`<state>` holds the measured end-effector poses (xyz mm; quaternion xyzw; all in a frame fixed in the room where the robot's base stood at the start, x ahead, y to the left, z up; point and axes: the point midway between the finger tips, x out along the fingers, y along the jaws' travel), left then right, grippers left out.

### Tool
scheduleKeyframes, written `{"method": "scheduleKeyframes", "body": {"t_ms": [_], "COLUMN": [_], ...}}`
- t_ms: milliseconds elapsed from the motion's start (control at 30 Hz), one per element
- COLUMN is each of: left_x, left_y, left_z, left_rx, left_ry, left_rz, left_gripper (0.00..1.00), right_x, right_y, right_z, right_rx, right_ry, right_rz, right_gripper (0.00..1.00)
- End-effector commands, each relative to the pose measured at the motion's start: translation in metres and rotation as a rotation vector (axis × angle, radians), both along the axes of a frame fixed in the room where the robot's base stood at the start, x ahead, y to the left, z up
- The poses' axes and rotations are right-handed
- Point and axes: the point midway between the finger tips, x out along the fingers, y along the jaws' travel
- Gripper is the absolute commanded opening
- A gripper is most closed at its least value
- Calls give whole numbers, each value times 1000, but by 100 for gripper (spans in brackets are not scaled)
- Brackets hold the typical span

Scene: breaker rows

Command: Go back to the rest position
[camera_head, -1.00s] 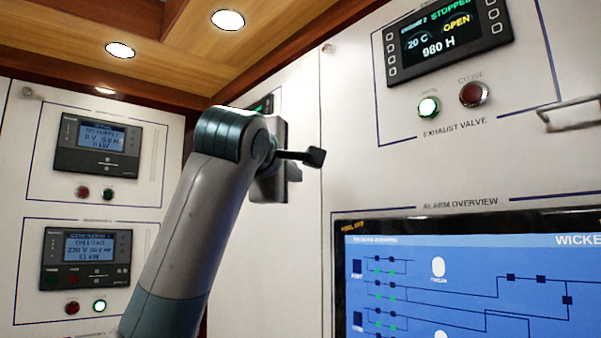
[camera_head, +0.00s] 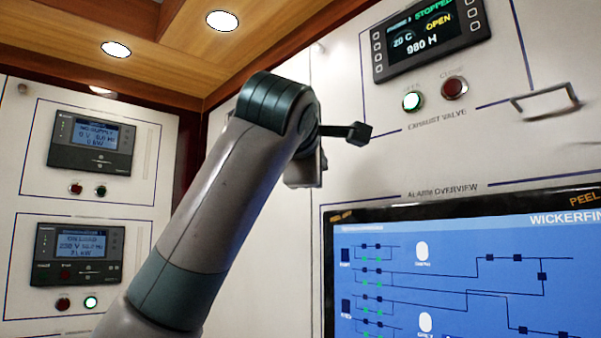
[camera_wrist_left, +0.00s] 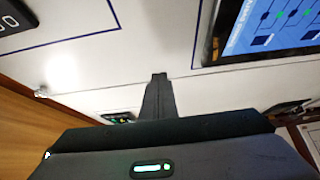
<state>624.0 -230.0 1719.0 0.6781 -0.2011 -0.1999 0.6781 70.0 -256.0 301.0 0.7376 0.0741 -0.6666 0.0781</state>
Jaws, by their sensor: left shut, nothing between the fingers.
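My left gripper (camera_head: 360,132) is raised in front of the white cabinet wall, at the end of my grey and teal arm that comes up from the lower left. Its fingers are shut with nothing between them. The shut fingers (camera_wrist_left: 159,80) also show in the left wrist view, pointing away from the dark gripper body over bare white panel. The gripper appears apart from the exhaust valve buttons (camera_head: 433,94), which are to its right. My right gripper is in neither view.
A large blue alarm screen (camera_head: 460,270) fills the lower right. A metal handle (camera_head: 545,99) sticks out at the right. Two control units, the upper (camera_head: 91,143) and the lower (camera_head: 78,254), are on the left panel. A wooden ceiling (camera_head: 270,35) with round lamps is above.

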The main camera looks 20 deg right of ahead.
Motion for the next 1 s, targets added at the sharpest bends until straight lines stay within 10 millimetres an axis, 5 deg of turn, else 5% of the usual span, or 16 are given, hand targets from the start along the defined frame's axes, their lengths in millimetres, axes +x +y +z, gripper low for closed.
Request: {"method": "scheduleKeyframes", "body": {"t_ms": [267, 767, 1000], "left_x": [-8, -8, 25], "left_y": [-8, -7, 1], "left_z": [0, -1, -25], "left_rx": [1, 1, 20], "left_ry": [1, 1, 20], "left_rz": [0, 0, 11], "left_gripper": [0, 0, 0], "right_x": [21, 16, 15], "right_y": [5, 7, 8], "right_z": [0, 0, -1], "right_rx": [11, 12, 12], "right_ry": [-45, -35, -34], "right_rz": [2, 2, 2], "right_gripper": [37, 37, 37]}}
